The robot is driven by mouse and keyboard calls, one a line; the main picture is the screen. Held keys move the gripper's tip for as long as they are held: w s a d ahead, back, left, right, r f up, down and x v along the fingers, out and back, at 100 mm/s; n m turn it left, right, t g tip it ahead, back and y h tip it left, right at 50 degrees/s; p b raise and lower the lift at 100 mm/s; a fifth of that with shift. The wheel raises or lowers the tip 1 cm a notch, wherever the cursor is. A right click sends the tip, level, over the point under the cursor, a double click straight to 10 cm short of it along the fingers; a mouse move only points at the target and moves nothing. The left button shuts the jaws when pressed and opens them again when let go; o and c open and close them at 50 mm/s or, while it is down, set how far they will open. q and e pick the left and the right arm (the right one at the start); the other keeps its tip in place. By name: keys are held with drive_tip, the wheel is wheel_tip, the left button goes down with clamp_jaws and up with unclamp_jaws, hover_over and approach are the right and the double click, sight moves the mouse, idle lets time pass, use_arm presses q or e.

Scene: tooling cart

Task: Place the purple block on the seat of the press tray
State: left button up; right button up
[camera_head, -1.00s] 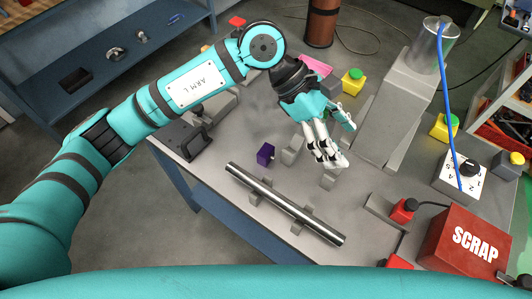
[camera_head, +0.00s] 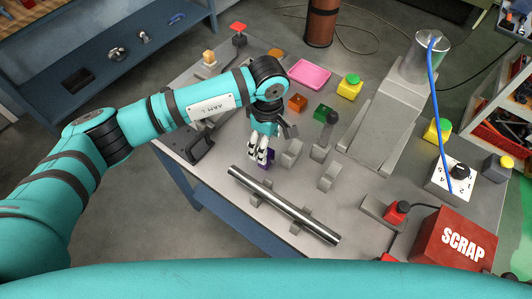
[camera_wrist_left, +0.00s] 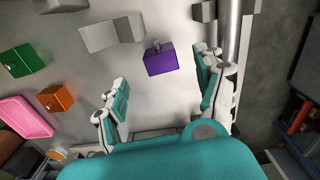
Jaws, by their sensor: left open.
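The purple block (camera_head: 270,158) sits on the grey bench behind the long steel bar, partly hidden by my left fingers. It shows fully in the left wrist view (camera_wrist_left: 161,59), with a small knob on one side. My left gripper (camera_head: 260,157) is above and beside it, pointing down. In the left wrist view my left gripper (camera_wrist_left: 164,72) is open, with the block beyond and between its fingertips, not gripped. A grey press-like fixture (camera_head: 385,125) with a metal cylinder and blue hose stands to the right. I cannot tell which part is the press tray or its seat.
The steel bar (camera_head: 284,206) lies on supports along the front. Grey blocks (camera_head: 291,152) stand close right of the purple block. A green block (camera_head: 322,112), orange block (camera_head: 297,103) and pink tray (camera_head: 303,74) lie behind. A red SCRAP box (camera_head: 455,240) is front right.

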sight(268, 156)
use_arm(q)
drive_tip(key=shift+f, duration=0.3)
wheel_tip(268, 156, down, 5)
drive_tip(key=p, duration=0.3)
drive_tip(key=shift+s+d+r, duration=0.1)
drive_tip(key=shift+s, duration=0.05)
drive_tip(key=shift+f, duration=0.3)
clamp_jaws()
wheel_tip(268, 156, up, 9)
drive_tip(key=b, duration=0.3)
drive_tip(key=shift+f, duration=0.1)
drive_tip(key=shift+r+b, duration=0.3)
drive_tip(key=shift+r, duration=0.3)
drive_tip(key=s+a+r+m, duration=0.1)
drive_tip(key=s+a+m, duration=0.2)
drive_tip(key=a, duration=0.3)
drive_tip(key=s+a+r+m+b, duration=0.1)
drive_tip(key=s+a+r+m, duration=0.1)
drive_tip(key=a+m, duration=0.3)
drive_tip(key=s+a+r+m, duration=0.1)
drive_tip(key=s+a+m, duration=0.2)
drive_tip(key=a, duration=0.5)
drive_tip(key=shift+s+a+r+m, duration=0.2)
drive_tip(key=shift+s+r+m, duration=0.2)
drive_tip(key=shift+s, duration=0.45)
